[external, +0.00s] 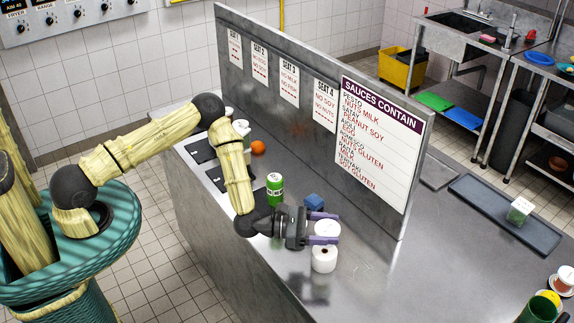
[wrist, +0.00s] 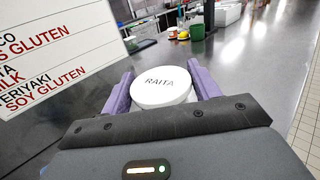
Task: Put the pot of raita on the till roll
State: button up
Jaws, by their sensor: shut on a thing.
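The pot of raita (wrist: 162,87) is a white round tub with RAITA on its lid. My gripper (external: 328,228) is shut on it, one purple finger on each side. In the external view the pot (external: 326,231) shows between the fingers, lid up and roughly level. The till roll (external: 323,261) is a white upright roll on the steel counter, directly below the pot in that view. The pot's lower edge overlaps the roll's top in the picture; I cannot tell whether they touch. The wrist view does not show the roll.
A sauces sign panel (external: 372,135) stands along the counter behind my gripper. An orange (external: 258,147) is farther back. A dark tray (external: 480,203) lies at right.

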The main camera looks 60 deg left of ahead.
notch_tip(320, 180, down, 4)
jog(key=shift+r+p, duration=0.25)
jog(key=shift+p, duration=0.35)
jog(key=shift+f, duration=0.1)
jog(key=shift+f+b, duration=0.25)
jog(key=shift+b, duration=0.05)
jog(key=o, duration=1)
jog(key=shift+r, duration=0.1)
